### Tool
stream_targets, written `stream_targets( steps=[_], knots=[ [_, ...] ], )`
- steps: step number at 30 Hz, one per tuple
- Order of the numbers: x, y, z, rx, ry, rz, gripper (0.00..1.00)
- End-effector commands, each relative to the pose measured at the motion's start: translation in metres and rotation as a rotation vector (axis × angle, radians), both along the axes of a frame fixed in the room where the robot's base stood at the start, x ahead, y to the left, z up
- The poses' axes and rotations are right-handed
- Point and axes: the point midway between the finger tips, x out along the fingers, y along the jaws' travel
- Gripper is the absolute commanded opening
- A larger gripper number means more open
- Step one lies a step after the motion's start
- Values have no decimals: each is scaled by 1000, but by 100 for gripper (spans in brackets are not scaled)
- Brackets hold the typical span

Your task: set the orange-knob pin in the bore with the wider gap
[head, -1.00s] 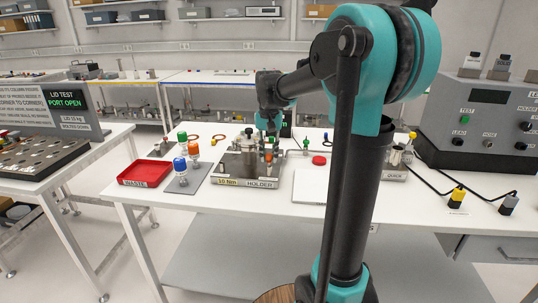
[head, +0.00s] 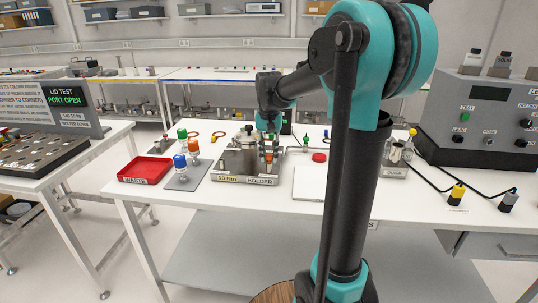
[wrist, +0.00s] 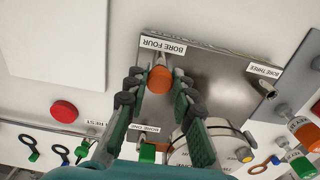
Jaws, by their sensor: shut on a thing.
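The holder is a metal block with a "10 Nm" label (head: 247,179) on the bench. In the wrist view its top plate (wrist: 222,75) shows labels for bore one, bore three and bore four. The orange-knob pin (wrist: 160,79) is between the two fingers of my gripper (wrist: 157,90), which is shut on it over the plate near the bore four label. Whether the pin's tip is in a bore is hidden. A green-knob pin (wrist: 147,152) shows by the bore one label. The bore three corner (wrist: 267,88) has a small metal post.
A red button (wrist: 64,111) and a pale flat panel (wrist: 60,40) lie beside the holder. A grey control box (head: 487,115) stands at right.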

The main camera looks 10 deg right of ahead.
Motion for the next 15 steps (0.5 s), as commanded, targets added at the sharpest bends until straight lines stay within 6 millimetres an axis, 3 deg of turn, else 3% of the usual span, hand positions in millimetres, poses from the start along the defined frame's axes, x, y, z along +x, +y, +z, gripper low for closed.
stream_targets(
  steps=[10, 11, 15],
  knots=[
    [0, 0, -3, 0, 0, 0, 0],
    [0, 0, -3, 0, 0, 0, 26],
    [0, 0, -2, 0, 0, 0, 43]
  ],
)
